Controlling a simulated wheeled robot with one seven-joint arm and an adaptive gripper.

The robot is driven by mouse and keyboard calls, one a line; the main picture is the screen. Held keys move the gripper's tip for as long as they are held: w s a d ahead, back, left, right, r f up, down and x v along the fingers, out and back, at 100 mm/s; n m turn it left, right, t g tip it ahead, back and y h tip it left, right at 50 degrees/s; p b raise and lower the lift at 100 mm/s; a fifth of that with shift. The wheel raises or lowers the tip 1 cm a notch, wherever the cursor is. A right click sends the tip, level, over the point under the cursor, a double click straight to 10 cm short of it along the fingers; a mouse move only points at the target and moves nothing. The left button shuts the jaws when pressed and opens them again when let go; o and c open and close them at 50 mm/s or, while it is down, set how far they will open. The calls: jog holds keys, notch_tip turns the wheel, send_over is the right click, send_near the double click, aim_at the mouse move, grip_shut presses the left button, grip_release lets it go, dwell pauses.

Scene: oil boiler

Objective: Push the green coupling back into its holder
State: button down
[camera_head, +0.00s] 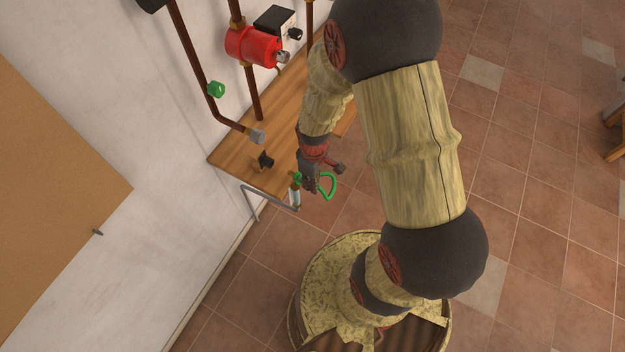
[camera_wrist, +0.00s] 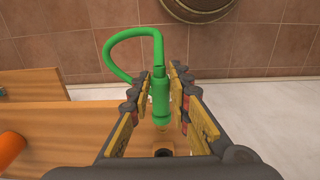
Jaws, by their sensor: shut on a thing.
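The green coupling (camera_wrist: 160,103) is an upright green cylinder between the two fingers of my gripper (camera_wrist: 158,88) in the wrist view. A green hose (camera_wrist: 114,42) loops from its top to the left. In the head view my gripper (camera_head: 311,183) is at the front end of the wooden shelf, with the green hose (camera_head: 332,187) beside it. A small dark round opening (camera_wrist: 164,152) shows below the coupling in the wrist view; I cannot tell if it is the holder. A pale piece (camera_head: 294,198) sits just below my gripper in the head view.
The wooden shelf (camera_head: 235,158) runs along the wall, with a black fitting (camera_head: 265,160) on it. A bent grey pipe (camera_head: 270,203) is under the shelf's front end. A red cylinder (camera_head: 252,45) and copper pipes (camera_head: 194,70) stand behind. The tiled floor at right is mostly clear.

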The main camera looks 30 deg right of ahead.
aim_at(295, 174)
jog(key=shift+w, duration=0.1)
jog(key=shift+w+a, duration=0.4)
jog(key=shift+w, duration=0.25)
jog(key=shift+w+a, duration=0.4)
jog(key=shift+w, duration=0.3)
jog(key=shift+w+a, duration=0.4)
jog(key=shift+w, duration=0.25)
jog(key=shift+w+a, duration=0.1)
jog(key=shift+w, duration=0.05)
dwell(0.7)
jog(key=shift+w+a, duration=0.15)
jog(key=shift+w, duration=0.15)
jog(key=shift+w+a, duration=0.15)
jog(key=shift+w, duration=0.1)
jog(key=shift+w+a, duration=0.2)
jog(key=shift+w, duration=0.15)
jog(key=shift+w+a, duration=0.15)
jog(key=shift+w, duration=0.1)
jog(key=shift+w+a, duration=0.2)
jog(key=shift+w, duration=0.1)
jog(key=c, duration=1.6)
grip_release()
